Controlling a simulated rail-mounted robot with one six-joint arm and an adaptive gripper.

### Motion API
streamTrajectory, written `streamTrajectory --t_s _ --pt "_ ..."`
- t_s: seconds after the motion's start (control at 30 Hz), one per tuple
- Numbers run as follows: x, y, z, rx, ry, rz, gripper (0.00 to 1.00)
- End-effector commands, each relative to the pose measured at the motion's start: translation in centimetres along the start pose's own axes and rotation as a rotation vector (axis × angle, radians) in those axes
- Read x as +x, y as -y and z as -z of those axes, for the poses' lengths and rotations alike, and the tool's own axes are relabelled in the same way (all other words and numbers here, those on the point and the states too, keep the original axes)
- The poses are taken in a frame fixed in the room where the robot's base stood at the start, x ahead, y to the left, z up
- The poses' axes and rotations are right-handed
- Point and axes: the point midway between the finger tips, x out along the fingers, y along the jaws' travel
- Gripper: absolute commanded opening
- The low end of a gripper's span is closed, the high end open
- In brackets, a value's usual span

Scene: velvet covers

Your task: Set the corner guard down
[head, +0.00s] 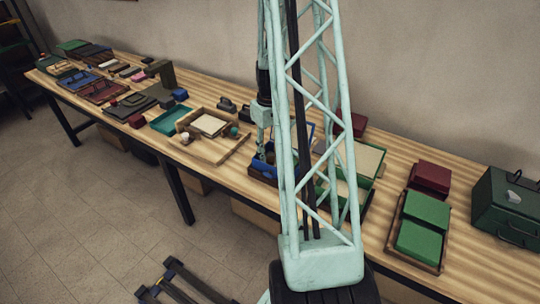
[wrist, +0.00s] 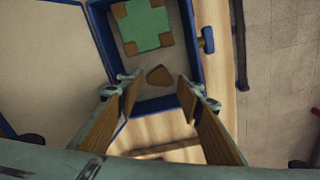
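A small brown corner guard (wrist: 158,75) lies on the floor of a blue-rimmed box (wrist: 187,50), near its lower end in the wrist view. In the same box lies a green block (wrist: 147,27) with brown pieces on its corners; it is apart from the loose guard. My gripper (wrist: 159,92) is open, with its two wood-coloured fingers on either side of the guard and clear gaps to it. In the head view the blue box (head: 262,170) stands on the table, partly hidden by my arm. The guard cannot be made out there.
A pale blue-edged lid or panel (wrist: 50,55) lies beside the box. A wooden tray (head: 205,151) stands to the left on the long table. A green-edged tray (head: 375,167) and a brown tray with green boxes (head: 424,222) stand to the right.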

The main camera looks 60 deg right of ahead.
Motion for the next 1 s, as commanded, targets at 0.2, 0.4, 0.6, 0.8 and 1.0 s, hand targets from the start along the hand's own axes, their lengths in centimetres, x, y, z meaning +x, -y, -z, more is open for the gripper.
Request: streamTrajectory --t_s 0.2,0.4,0.6,0.8,1.0 --pt "-2.6 0.0 0.1 0.0 -0.002 -0.001 0.33" --pt "-5.0 0.0 0.1 0.0 -0.002 -0.001 0.33" --pt "-7.3 0.0 0.1 0.0 -0.002 -0.001 0.33" --pt "-9.1 0.0 0.1 0.0 -0.002 -0.001 0.33" --pt "-10.0 0.0 0.0 0.0 -0.001 0.0 0.33"
